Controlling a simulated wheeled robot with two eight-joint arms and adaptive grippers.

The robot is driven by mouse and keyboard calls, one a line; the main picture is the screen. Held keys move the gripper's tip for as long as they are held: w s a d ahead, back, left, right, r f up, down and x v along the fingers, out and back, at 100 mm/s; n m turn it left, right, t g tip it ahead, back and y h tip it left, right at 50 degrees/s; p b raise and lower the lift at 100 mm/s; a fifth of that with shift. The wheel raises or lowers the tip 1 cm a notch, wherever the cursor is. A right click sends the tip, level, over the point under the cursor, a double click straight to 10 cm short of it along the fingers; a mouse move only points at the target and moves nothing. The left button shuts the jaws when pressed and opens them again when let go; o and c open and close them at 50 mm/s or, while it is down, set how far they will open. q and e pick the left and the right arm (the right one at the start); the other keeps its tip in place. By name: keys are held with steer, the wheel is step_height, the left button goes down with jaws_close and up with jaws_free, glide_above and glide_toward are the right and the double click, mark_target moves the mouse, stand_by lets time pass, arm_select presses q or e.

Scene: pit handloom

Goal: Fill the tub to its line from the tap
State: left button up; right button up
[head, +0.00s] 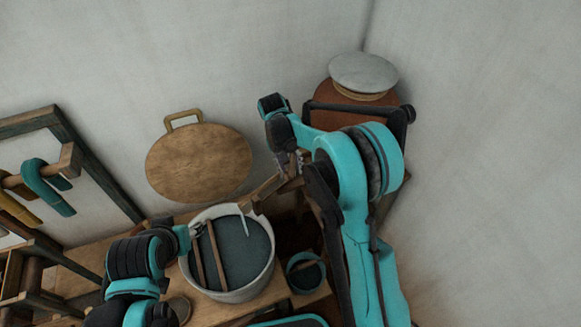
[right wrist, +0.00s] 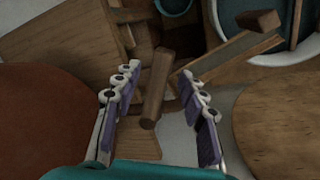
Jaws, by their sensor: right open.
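The pale round tub (head: 236,296) stands on the wooden floor with dark liquid inside; it also shows at the top right of the right wrist view (right wrist: 212,22). I cannot make out its line. The wooden tap's spout (head: 268,187) reaches over the tub's back right rim. A thin pale streak hangs below the spout's end, perhaps water. My right gripper (head: 290,160) is open at the tap, with a wooden peg handle (right wrist: 157,88) between its apart fingers in the right wrist view. My left gripper (head: 188,236) is at the tub's left rim; its jaws are unclear.
A round wooden board (head: 198,165) is behind, against the wall. A rack with teal yarn (head: 46,188) stands left. A pale cushion (head: 363,72) lies at the back right.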

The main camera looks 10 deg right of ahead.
steer(key=shift+f, duration=0.1)
jaws_close()
steer(key=shift+s+d+n+b, duration=0.25)
steer(key=shift+d+n+b, duration=0.2)
steer(key=shift+d+n, duration=0.5)
steer(key=d+n, duration=0.1)
steer(key=n, duration=0.1)
steer(key=n+t, duration=0.1)
steer(key=shift+d+n+b, duration=0.3)
steer(key=shift+d+n, duration=0.05)
jaws_free()
